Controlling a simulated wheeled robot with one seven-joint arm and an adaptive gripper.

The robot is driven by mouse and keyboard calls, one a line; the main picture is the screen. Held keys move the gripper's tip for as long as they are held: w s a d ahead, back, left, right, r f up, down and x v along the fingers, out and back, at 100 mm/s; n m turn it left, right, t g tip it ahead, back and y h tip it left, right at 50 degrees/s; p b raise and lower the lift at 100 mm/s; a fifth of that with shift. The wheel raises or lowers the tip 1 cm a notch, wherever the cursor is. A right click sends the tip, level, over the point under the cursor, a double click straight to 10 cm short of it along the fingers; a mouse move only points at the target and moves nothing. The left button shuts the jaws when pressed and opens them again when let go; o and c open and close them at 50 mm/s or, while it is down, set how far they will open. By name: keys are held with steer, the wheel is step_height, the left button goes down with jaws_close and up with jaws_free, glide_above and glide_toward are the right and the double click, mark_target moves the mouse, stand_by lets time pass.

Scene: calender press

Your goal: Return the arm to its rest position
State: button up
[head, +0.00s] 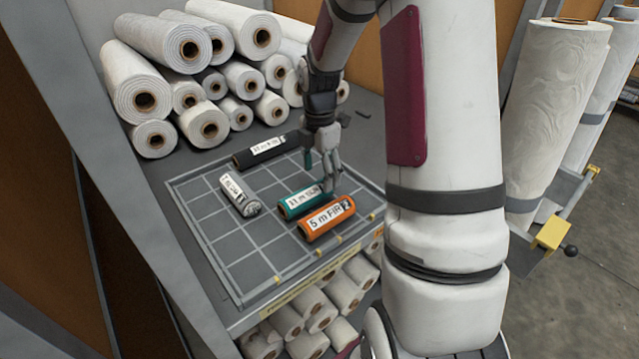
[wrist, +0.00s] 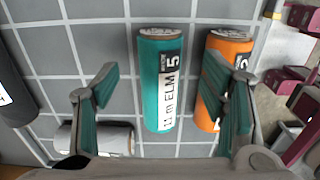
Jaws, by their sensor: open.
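My gripper (head: 325,168) hangs over the gridded tray (head: 215,240) in the head view, just behind the teal and orange rolls. In the wrist view my gripper (wrist: 165,100) is open, its two teal-padded fingers spread apart. The teal roll (wrist: 160,80), labelled "11 m ELM 5", shows between the fingers, with nothing visibly held. The orange roll (head: 327,219), labelled "5 m FIR", lies beside it and is partly hidden behind the right finger in the wrist view. Whether a finger touches a roll I cannot tell.
A white-grey roll (head: 238,195) and a black roll (head: 267,149) also lie on the tray. Large white rolls (head: 145,85) are stacked behind. More rolls (head: 315,305) fill the shelf below. Tall wrapped rolls (head: 556,110) and a yellow block (head: 553,233) stand to the right.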

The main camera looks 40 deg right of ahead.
step_height(320, 180, up, 7)
stand_by(0.3)
steer(key=shift+r, duration=0.1)
steer(key=s+a+r+m+t+h, duration=0.1)
steer(key=s+a+r+m, duration=0.3)
steer(key=a+r, duration=0.15)
steer(key=s+a+r+m+t, duration=0.1)
steer(key=s+a+r+m, duration=0.25)
steer(key=a+r, duration=0.2)
steer(key=s+a+r+m+t+y, duration=0.1)
steer(key=s+a+r+m+t, duration=0.1)
steer(key=s+a+m, duration=0.6)
steer(key=s+m+t, duration=0.1)
steer(key=s+m, duration=0.1)
steer(key=s, duration=0.2)
steer(key=shift+s+a+r, duration=0.25)
steer(key=shift+s+a, duration=0.1)
steer(key=shift+a, duration=0.05)
